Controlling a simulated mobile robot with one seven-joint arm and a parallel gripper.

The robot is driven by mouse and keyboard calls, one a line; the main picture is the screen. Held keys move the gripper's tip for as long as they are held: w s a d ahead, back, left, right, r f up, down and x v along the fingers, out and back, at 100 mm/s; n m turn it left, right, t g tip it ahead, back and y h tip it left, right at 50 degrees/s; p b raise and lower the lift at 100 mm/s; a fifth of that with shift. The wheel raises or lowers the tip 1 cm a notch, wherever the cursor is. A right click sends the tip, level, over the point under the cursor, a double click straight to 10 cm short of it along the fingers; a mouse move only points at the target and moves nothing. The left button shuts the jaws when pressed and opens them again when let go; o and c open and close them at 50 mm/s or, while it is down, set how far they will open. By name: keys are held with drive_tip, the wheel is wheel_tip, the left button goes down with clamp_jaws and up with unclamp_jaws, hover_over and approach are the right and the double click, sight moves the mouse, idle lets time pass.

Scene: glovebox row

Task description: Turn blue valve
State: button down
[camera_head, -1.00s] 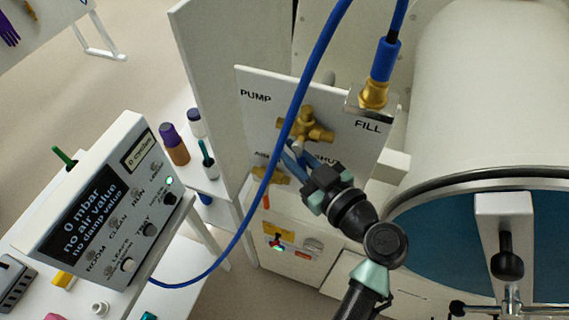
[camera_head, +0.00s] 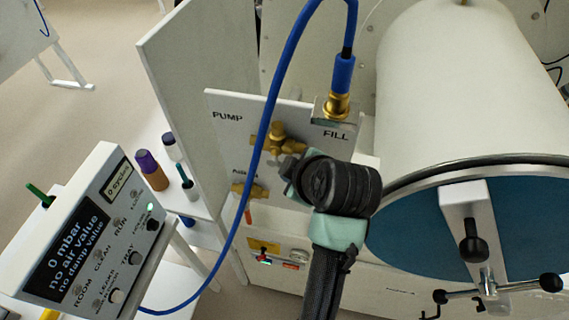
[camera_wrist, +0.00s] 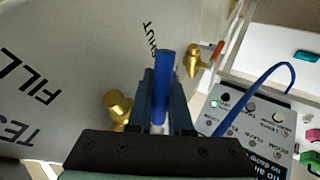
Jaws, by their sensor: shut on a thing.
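The valve's blue handle (camera_wrist: 164,75) stands between my gripper's fingers in the wrist view. My gripper (camera_wrist: 163,98) is shut on it. In the wrist view the handle's free end lies close to the word SHUT on the panel. In the head view the brass valve body (camera_head: 278,140) sits on the white panel (camera_head: 232,103) between the PUMP and FILL labels. My gripper (camera_head: 290,170) is just below and right of that body there, and it hides the handle and the SHUT label.
A blue hose (camera_head: 268,120) arches across the panel's front from the brass FILL fitting (camera_head: 338,106). A lower brass fitting (camera_head: 242,189) is beside my gripper. The control box (camera_head: 95,235) stands at left, bottles (camera_head: 152,170) behind it. A large white cylinder (camera_head: 455,90) fills the right.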

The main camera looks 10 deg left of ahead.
drive_tip(key=shift+d+r+n+h+p, duration=0.4)
drive_tip(key=shift+h+p, duration=0.25)
drive_tip(key=shift+h, duration=0.35)
drive_tip(key=c, duration=1.1)
unclamp_jaws()
drive_tip(key=shift+r, duration=0.1)
drive_tip(key=p+v, duration=1)
drive_tip(key=v, duration=0.2)
drive_tip(key=shift+s+r+p, duration=0.3)
drive_tip(key=shift+p, duration=0.05)
